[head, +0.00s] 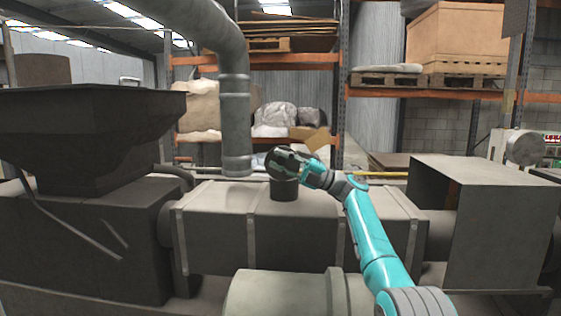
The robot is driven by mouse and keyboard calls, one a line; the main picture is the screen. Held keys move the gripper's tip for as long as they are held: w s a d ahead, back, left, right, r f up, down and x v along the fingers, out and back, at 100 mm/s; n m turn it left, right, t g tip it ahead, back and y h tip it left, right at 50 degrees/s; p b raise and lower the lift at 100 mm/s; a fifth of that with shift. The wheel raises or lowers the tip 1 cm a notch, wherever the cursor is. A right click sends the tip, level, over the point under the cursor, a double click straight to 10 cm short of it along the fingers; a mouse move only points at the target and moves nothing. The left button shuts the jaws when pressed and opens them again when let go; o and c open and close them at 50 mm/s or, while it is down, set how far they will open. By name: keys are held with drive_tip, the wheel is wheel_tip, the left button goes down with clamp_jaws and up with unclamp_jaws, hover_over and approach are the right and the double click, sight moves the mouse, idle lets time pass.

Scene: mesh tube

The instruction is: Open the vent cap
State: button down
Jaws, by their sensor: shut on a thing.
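The vent cap (272,164) is a dark round disc at the middle of the head view. It stands tilted up, its face turned toward me, over a short dark vent pipe (284,192). The pipe rises from the top of the long grey barrel housing. My gripper (290,164) reaches in from the right and is shut on the vent cap, its fingers covering part of the disc. The cap's lower edge is close to the pipe's rim; I cannot tell whether they touch.
A thick grey duct (236,120) hangs just left and behind the cap. A dark hopper (85,130) stands at left, an open grey box (490,225) at right. A rounded grey cylinder (285,295) lies in front. Shelving with pallets is behind.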

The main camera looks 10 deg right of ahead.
drive_tip(key=shift+d, duration=0.1)
drive_tip(key=c, duration=1.2)
unclamp_jaws()
drive_tip(key=shift+o, duration=0.2)
drive_tip(key=s+d, duration=0.3)
drive_tip(key=d, duration=0.9)
drive_tip(key=shift+s+d+f, duration=0.3)
drive_tip(key=shift+s, duration=0.1)
